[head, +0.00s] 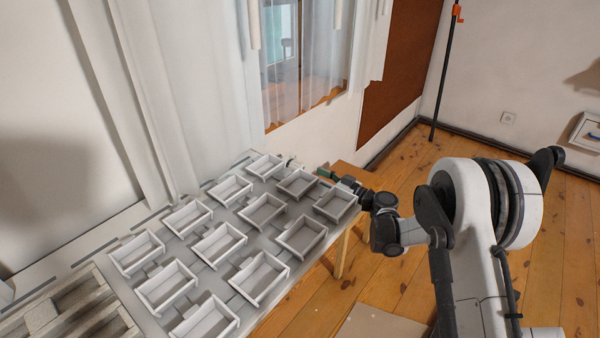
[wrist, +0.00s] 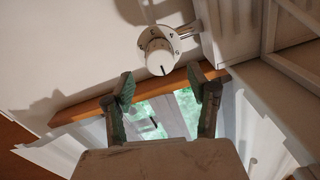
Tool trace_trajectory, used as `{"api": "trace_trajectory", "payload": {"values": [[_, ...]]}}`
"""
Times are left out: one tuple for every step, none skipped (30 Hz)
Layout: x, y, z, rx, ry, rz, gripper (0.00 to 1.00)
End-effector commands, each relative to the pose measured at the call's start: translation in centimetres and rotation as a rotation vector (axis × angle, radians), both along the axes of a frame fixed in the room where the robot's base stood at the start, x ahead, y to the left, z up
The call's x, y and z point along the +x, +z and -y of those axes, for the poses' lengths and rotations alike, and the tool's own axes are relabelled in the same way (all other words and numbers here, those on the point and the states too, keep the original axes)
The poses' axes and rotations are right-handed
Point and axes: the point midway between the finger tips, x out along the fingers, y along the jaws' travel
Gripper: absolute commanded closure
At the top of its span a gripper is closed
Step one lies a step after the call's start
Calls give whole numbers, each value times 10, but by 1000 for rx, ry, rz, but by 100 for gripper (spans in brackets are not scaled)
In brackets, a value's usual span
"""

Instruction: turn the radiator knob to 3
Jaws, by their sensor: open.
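The white radiator knob (wrist: 158,58) shows in the wrist view with a dial of dark numerals around it. A dark mark on the knob points toward the bottom of the picture; I cannot tell surely which numeral it is set to. A metal pipe fitting runs right from it. In the head view the knob (head: 292,162) is small, just beyond the boxes. My gripper (wrist: 160,80) is open, its two dark fingers apart and short of the knob, with nothing between them. In the head view my gripper (head: 326,173) is right of the knob.
A grey panel (head: 254,216) with several white open boxes fills the near left. White curtains (head: 185,90) and a window stand behind. A small wooden table (head: 342,254) is below my gripper. The wooden floor (head: 395,285) at right is mostly clear.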

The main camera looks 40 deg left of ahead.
Motion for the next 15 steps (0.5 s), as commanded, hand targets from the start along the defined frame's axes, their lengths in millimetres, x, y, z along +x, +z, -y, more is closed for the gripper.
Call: {"api": "trace_trajectory", "payload": {"values": [[-1,-2,-10,0,2,0,46],[-1,-2,-16,0,1,0,46],[-1,-2,-23,0,2,0,46],[-1,-2,-28,-1,2,0,46],[-1,-2,-33,0,1,0,46],[-1,-2,-39,0,1,0,46],[-1,-2,-43,0,0,0,46],[-1,-2,-47,0,0,0,46],[-1,-1,-52,0,1,0,46],[0,-1,-55,0,1,0,46],[0,-1,-57,0,0,0,46],[0,-1,-60,0,0,0,46],[0,-1,-62,0,0,0,46],[0,-1,-63,0,0,0,46],[0,0,-65,0,-1,0,46]]}}
